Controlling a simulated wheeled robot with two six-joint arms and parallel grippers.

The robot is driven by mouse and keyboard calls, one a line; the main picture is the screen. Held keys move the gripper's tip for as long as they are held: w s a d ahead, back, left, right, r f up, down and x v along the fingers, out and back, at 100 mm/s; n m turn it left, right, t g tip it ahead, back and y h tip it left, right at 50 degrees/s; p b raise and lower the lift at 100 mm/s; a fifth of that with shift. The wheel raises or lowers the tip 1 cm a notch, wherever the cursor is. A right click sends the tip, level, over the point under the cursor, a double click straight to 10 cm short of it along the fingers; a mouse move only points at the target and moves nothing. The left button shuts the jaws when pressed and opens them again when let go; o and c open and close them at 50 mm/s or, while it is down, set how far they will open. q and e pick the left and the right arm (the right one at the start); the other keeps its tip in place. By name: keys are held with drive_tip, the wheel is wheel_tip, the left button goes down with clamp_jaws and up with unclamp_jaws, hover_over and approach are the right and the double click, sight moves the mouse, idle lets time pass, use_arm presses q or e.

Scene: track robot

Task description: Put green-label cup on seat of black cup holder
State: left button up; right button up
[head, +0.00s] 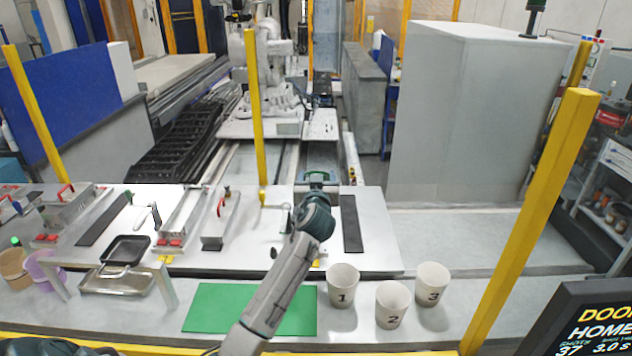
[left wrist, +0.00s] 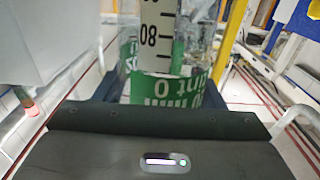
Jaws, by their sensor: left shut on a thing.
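My left gripper (head: 318,187) reaches out over the back part of the work table and is shut on the green-label cup. The cup (head: 317,176) shows only as a small clear and green shape at the arm's end. In the left wrist view the cup (left wrist: 160,45) is clear, with a white scale strip and a green label (left wrist: 165,90) between the jaws (left wrist: 155,118). Its lower part is hidden by the gripper. I cannot surely make out the black cup holder; my arm hides part of the table. My right gripper is not in view.
Cups numbered 1 (head: 342,287), 2 (head: 391,305) and 3 (head: 431,285) stand at the front right. A green mat (head: 225,308) lies beside my arm. A black tray (head: 127,249) and metal clamp fixtures are at left. A yellow post (head: 256,110) rises behind the table.

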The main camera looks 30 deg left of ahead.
use_arm(q)
drive_tip(key=w+a+f+b, duration=0.3)
drive_tip(key=w+a+f, duration=0.1)
drive_tip(key=w+a, duration=0.3)
drive_tip(key=shift+w+f, duration=0.4)
drive_tip(key=shift+w, duration=0.1)
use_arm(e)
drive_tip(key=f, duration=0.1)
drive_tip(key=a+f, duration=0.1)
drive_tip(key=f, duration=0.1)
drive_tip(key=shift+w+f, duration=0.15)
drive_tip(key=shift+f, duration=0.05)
use_arm(q)
drive_tip(key=shift+d, duration=0.1)
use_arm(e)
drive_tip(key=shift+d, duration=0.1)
use_arm(q)
drive_tip(key=shift+s+f+b, duration=0.1)
drive_tip(key=shift+f+b, duration=0.05)
drive_tip(key=shift+b, duration=0.2)
drive_tip(key=o, duration=1.3)
drive_tip(key=shift+c, duration=0.2)
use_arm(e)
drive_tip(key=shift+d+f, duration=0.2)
